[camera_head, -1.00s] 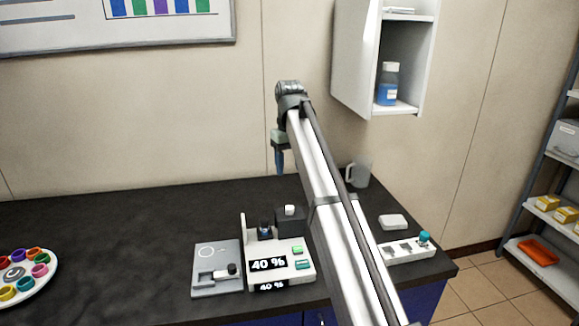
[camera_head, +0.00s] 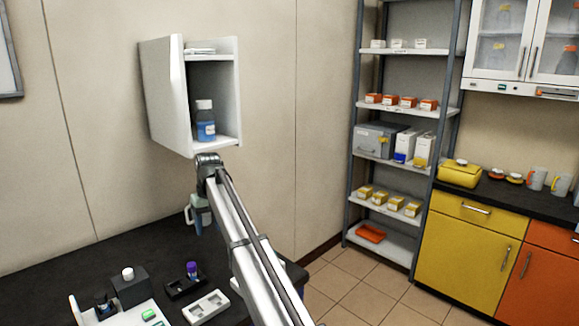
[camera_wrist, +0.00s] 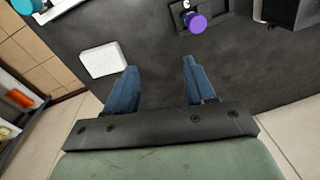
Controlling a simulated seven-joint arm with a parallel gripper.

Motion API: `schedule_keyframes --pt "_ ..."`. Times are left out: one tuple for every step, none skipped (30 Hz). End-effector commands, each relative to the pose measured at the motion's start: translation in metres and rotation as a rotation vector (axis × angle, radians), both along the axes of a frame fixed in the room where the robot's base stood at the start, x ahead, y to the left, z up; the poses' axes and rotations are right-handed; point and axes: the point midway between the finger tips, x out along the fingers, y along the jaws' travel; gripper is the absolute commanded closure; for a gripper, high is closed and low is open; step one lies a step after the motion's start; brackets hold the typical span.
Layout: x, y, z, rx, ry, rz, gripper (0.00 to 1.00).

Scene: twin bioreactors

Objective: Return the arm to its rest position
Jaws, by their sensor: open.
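My gripper (camera_head: 198,224) hangs at the end of my arm, pointing down beside the back wall, below the open wall cabinet in the head view. In the wrist view, my gripper's two blue fingers (camera_wrist: 160,86) stand wide apart with nothing between them. The dark bench top (camera_wrist: 150,35) lies beyond the fingertips. In the head view my arm's long link crosses the right end of the bench and hides part of it.
An open wall cabinet (camera_head: 158,100) holds a blue-liquid bottle (camera_head: 205,128). The bench carries a purple-capped vial (camera_head: 191,270) and a white two-slot tray (camera_head: 205,308). Shelving (camera_head: 385,168) stands right, beyond open floor.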

Motion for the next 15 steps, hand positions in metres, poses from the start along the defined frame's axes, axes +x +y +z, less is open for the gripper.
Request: schedule_keyframes --pt "0.014 -0.026 -0.011 0.007 0.005 -0.047 0.46" --pt "0.021 -0.038 -0.017 0.014 0.008 -0.073 0.46" --pt "0.030 -0.057 -0.025 0.019 0.012 -0.110 0.46" --pt "0.037 -0.070 -0.031 0.024 0.014 -0.136 0.46" --pt "0.043 -0.084 -0.037 0.030 0.016 -0.162 0.46" --pt "0.051 -0.102 -0.044 0.037 0.019 -0.199 0.46" --pt "0.057 -0.116 -0.050 0.043 0.023 -0.226 0.46" --pt "0.062 -0.130 -0.056 0.048 0.025 -0.252 0.46" --pt "0.070 -0.149 -0.064 0.055 0.027 -0.290 0.46" --pt "0.074 -0.163 -0.069 0.060 0.030 -0.317 0.46" --pt "0.079 -0.177 -0.075 0.065 0.032 -0.344 0.46" --pt "0.084 -0.197 -0.083 0.074 0.035 -0.381 0.46" --pt "0.088 -0.211 -0.090 0.079 0.038 -0.408 0.46" --pt "0.091 -0.226 -0.096 0.084 0.041 -0.435 0.46" --pt "0.094 -0.246 -0.106 0.090 0.044 -0.472 0.46"
